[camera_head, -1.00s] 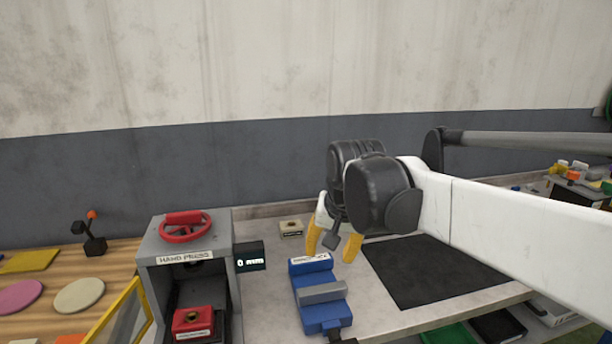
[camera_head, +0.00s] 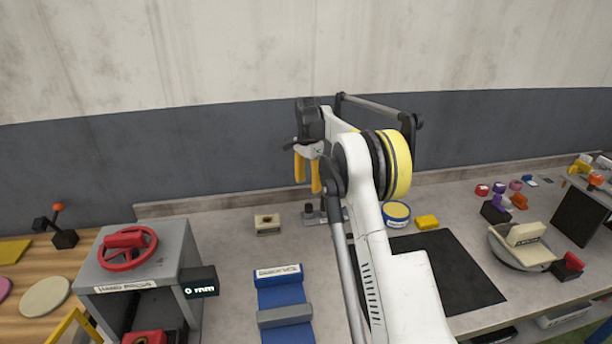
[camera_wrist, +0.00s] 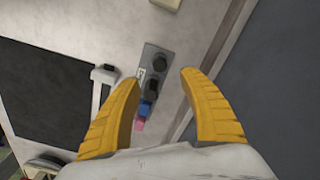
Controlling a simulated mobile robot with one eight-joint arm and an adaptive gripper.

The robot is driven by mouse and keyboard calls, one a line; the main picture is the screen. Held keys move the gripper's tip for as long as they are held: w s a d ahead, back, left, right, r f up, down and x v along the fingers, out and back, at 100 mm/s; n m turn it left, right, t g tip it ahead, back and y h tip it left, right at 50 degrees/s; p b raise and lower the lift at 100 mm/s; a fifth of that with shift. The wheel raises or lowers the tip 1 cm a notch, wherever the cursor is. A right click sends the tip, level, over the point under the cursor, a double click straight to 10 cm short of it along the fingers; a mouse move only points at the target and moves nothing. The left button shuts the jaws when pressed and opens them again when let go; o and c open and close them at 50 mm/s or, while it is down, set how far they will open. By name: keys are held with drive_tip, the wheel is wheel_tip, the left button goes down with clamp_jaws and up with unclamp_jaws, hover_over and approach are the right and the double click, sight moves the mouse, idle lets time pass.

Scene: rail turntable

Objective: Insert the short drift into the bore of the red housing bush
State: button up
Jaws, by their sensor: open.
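My gripper (camera_head: 308,186) is open and empty above the back of the bench. In the wrist view its yellow fingers (camera_wrist: 160,78) spread over a grey rack (camera_wrist: 155,58) holding a row of black, blue and pink pieces. The rack also shows partly in the head view (camera_head: 313,217), behind my arm. I cannot tell which piece is the short drift. A red block (camera_head: 145,338), apparently the red housing bush, sits inside the hand press (camera_head: 180,255) and is cut off by the lower frame edge. Its bore cannot be made out now.
A blue fixture (camera_head: 282,290) with a grey bar stands right of the press. A beige block (camera_head: 267,224) with a hole stands behind it. A black mat (camera_head: 455,280), a blue-rimmed round container (camera_head: 397,213) and a yellow block (camera_head: 427,222) lie to the right. The wall is close behind.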

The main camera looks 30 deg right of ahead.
sight(308, 206)
wheel_tip(308, 206, down, 10)
drive_tip(key=b, duration=0.2)
drive_tip(key=shift+s+a+b, duration=0.1)
drive_tip(key=shift+b, duration=0.25)
clamp_jaws()
